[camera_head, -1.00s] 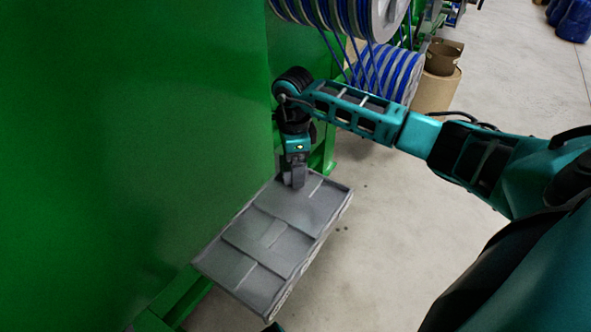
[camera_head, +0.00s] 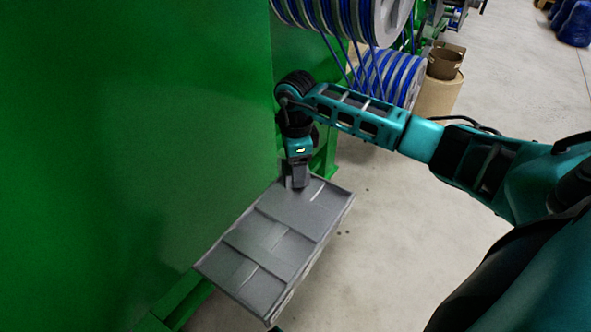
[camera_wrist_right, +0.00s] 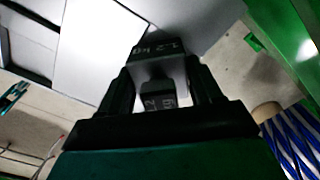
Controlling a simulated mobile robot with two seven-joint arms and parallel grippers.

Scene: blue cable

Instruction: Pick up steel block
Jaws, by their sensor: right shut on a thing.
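The steel block (camera_wrist_right: 158,98) is a small dark grey block with pale weight lettering, "1.2 kg", seen in the right wrist view. My right gripper (camera_wrist_right: 160,75) is shut on it, with one dark finger on each side. In the head view, my right gripper (camera_head: 298,182) points down over the far end of a grey tray (camera_head: 262,232). The block is small and dark there and hard to tell from the fingers. I cannot tell whether its underside touches the tray. My left gripper does not show clearly in either view.
A large green machine wall (camera_head: 130,150) rises along the tray's left side. Reels of blue cable (camera_head: 385,75) and a brown cardboard drum (camera_head: 437,92) stand behind my right arm. Bare concrete floor (camera_head: 385,240) lies to the tray's right.

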